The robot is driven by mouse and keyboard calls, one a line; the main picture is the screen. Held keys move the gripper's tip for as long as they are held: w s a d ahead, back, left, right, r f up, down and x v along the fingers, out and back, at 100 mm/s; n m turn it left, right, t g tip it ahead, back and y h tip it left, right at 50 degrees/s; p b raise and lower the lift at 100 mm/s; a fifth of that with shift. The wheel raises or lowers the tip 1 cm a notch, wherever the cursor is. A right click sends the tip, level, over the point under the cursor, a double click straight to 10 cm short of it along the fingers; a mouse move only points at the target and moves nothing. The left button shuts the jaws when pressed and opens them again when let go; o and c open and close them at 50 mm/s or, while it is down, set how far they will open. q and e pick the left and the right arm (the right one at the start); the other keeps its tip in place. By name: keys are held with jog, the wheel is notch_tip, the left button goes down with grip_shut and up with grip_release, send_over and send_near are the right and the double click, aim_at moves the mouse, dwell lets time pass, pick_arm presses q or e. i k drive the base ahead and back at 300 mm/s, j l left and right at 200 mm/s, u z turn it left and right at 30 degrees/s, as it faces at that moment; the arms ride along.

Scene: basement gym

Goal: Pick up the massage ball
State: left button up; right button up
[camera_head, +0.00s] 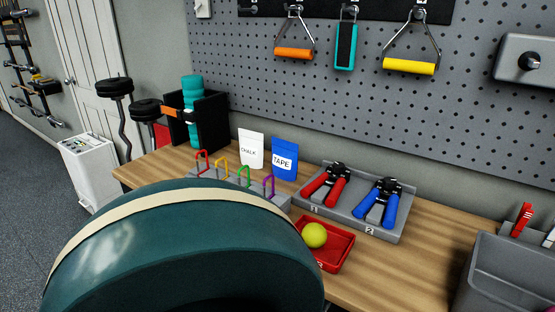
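A yellow-green ball (315,235), which looks like the massage ball, sits in a small red tray (340,257) on the wooden bench (415,268). The ball is at the tray's back left and its upper part shows clearly. Neither of my grippers is in view. A large dark green rounded shape with a cream band, close to the camera, hides the bench's front left; I cannot tell whether it is part of me.
Behind the red tray is a grey tray (310,208) with red (325,185) and blue (378,205) hand grips. A rack of coloured carabiners (245,187) stands to the left. A grey bin (510,265) stands at right. Bare bench lies between the red tray and bin.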

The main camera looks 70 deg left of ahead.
aim_at(314, 235)
jog(key=u, duration=1.85)
